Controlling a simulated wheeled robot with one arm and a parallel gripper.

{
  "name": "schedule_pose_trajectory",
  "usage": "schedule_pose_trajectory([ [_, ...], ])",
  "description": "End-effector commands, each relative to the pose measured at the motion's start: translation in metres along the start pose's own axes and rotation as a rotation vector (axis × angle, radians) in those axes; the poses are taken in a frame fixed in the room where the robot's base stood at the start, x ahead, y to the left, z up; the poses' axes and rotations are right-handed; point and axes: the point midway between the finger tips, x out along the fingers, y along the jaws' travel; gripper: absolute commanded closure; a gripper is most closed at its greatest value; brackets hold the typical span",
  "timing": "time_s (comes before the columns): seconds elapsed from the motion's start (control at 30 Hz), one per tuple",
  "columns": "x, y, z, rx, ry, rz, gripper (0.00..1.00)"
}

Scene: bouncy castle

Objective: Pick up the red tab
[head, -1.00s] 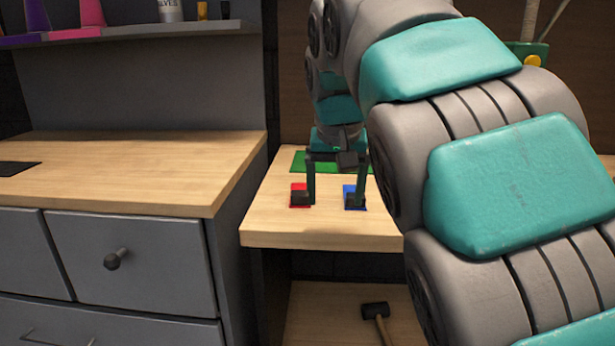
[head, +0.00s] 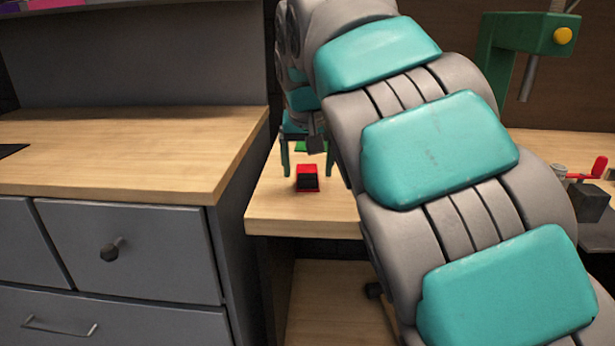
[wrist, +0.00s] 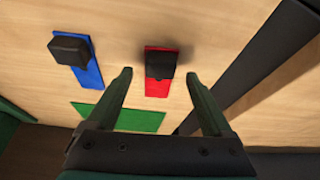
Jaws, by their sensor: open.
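The red tab (head: 307,184) lies near the front left of the wooden bench top, with a black block on it. In the wrist view the red tab (wrist: 158,88) lies between the finger directions, its black block (wrist: 160,65) at the far end. My gripper (wrist: 158,75) is open and empty, one finger to each side of the red tab. In the head view my gripper (head: 307,172) also straddles it. I cannot tell the exact height of the fingertips above the bench.
A blue tab (wrist: 92,72) with a black block lies left of the red one in the wrist view. A flat green piece (wrist: 118,117) lies nearby. A grey drawer cabinet (head: 130,250) stands close on the left. A green stand (head: 525,35) is at right.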

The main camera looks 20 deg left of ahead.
Motion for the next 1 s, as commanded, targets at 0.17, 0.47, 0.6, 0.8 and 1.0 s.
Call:
schedule_pose_trajectory([
  [0.17, 0.018, 0.000, 0.000, 0.000, 0.001, -0.001, 0.15],
  [0.47, 0.020, 0.000, 0.000, 0.000, 0.001, -0.001, 0.23],
  [0.6, 0.020, 0.000, 0.000, 0.000, 0.001, 0.000, 0.39],
  [0.8, 0.020, 0.000, 0.000, 0.000, 0.001, 0.000, 0.61],
  [1.0, 0.020, 0.000, 0.000, 0.000, 0.000, 0.000, 0.84],
])
